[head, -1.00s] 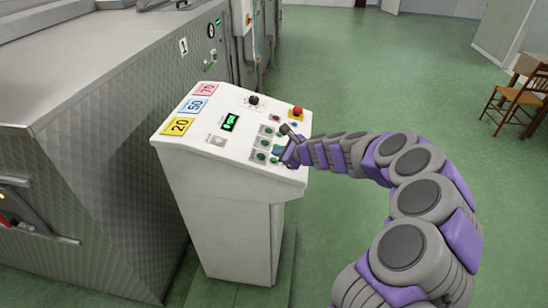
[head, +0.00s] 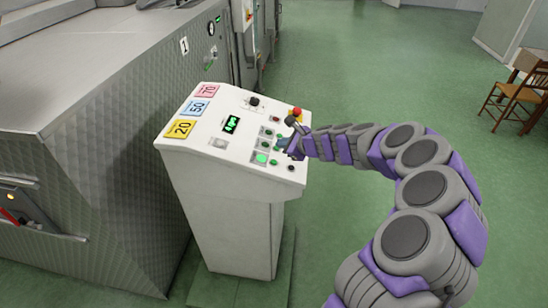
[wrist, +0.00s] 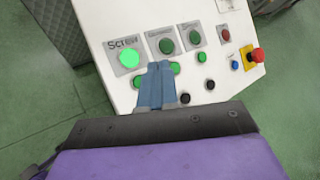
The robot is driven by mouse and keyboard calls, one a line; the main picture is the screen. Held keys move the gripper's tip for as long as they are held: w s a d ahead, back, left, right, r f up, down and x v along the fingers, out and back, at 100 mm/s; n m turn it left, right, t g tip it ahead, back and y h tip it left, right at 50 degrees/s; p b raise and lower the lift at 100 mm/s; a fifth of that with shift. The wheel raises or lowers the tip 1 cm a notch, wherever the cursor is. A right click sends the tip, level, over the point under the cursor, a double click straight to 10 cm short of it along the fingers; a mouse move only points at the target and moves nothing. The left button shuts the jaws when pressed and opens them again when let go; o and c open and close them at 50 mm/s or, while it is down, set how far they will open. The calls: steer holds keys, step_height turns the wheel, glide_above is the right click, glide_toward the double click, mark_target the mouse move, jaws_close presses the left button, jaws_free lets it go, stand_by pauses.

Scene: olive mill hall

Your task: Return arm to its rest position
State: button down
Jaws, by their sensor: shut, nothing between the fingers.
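My gripper (head: 284,143) is shut and empty, at the right side of the white control console's (head: 235,225) sloped top. In the wrist view my gripper's two blue-grey fingers (wrist: 157,86) lie together over the panel (wrist: 110,28), with tips among the buttons. I cannot tell whether they touch the panel. A large green button (wrist: 129,58) marked "Screw" is brightly lit, and it also shows lit in the head view (head: 261,158). Two darker green buttons (wrist: 167,46) (wrist: 195,37) sit to its right. My arm curves in from the lower right.
A red emergency knob (head: 296,112) and a black knob (head: 254,101) stand up from the panel. Yellow, blue and pink number cards (head: 180,128) line its left edge. A big metal machine (head: 95,160) stands left. Green floor (head: 350,80) is open to the right; a wooden chair (head: 510,102) is farther off.

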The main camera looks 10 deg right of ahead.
stand_by(0.7)
steer(key=s+a+r+n+g+y, duration=0.2)
steer(key=s+a+r+n, duration=0.3)
steer(key=s+a+r, duration=0.15)
steer(key=s+a+r+n+g, duration=0.1)
steer(key=s+a+n+g, duration=0.1)
steer(key=s+a+n, duration=0.45)
steer(key=s+a+r+n+g, duration=0.1)
steer(key=s+n+g, duration=0.15)
steer(key=s, duration=0.65)
steer(key=s+d+f+n+g+h, duration=0.1)
steer(key=s+d+n+h, duration=0.1)
steer(key=s, duration=0.7)
steer(key=s+d+f+n+g+h, duration=0.2)
steer(key=s+d, duration=0.4)
steer(key=s, duration=0.4)
steer(key=s+d+f+n+g+h, duration=0.1)
steer(key=s+d+n+h, duration=0.3)
steer(key=s, duration=0.6)
steer(key=shift+s+d+f+n+g, duration=0.15)
steer(key=shift+s+d+n+g, duration=0.1)
steer(key=shift+d+n+g, duration=0.4)
